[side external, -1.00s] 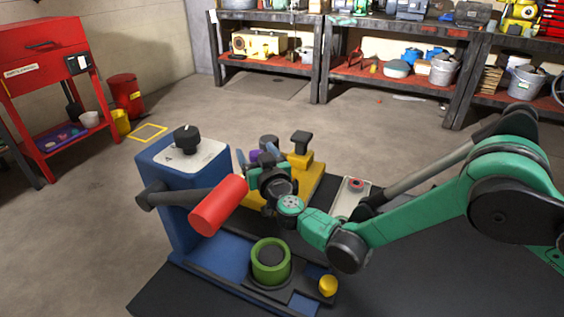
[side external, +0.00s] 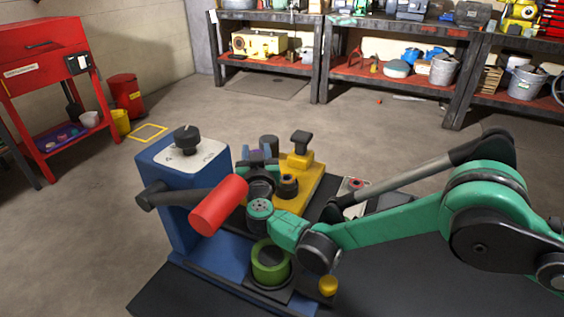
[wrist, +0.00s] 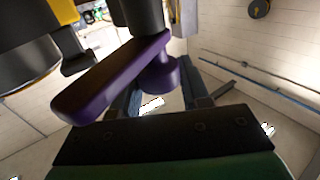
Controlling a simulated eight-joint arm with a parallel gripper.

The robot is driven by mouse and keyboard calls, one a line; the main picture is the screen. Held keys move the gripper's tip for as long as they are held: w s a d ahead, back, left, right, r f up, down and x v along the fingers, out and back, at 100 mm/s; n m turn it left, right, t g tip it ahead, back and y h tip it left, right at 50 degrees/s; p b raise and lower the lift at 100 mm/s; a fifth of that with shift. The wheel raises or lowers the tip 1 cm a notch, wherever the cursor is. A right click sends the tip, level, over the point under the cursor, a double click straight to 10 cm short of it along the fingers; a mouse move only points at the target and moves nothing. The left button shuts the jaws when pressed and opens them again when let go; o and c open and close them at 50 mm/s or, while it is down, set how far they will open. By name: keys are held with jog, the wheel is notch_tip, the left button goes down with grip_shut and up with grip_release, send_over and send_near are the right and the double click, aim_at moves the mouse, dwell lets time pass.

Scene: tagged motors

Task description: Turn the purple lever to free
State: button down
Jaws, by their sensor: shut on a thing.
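The purple lever (wrist: 108,82) is large in the wrist view, a flat rounded bar with a round purple part beneath a dark post. My gripper (wrist: 163,80) has its two dark fingers either side of that round part and is shut on it. In the side view my gripper (side external: 258,156) is behind the red cylinder handle, beside the yellow block. Only a little of the lever (side external: 256,153) shows there, mostly hidden by the fingers. The lever's label or free mark cannot be made out.
A blue stand (side external: 171,210) with a black knob (side external: 186,138) and a red handle (side external: 218,205) stands close left of my gripper. A green ring (side external: 270,262) is in front. A yellow block (side external: 309,188) with a black-topped post is to the right.

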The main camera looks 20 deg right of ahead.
jog(key=shift+m+g+h, duration=0.4)
jog(key=shift+m+h, duration=0.4)
jog(key=shift+h, duration=0.4)
jog(key=shift+c, duration=2.3)
grip_release()
jog(key=shift+v, duration=2.8)
jog(key=shift+o, duration=0.2)
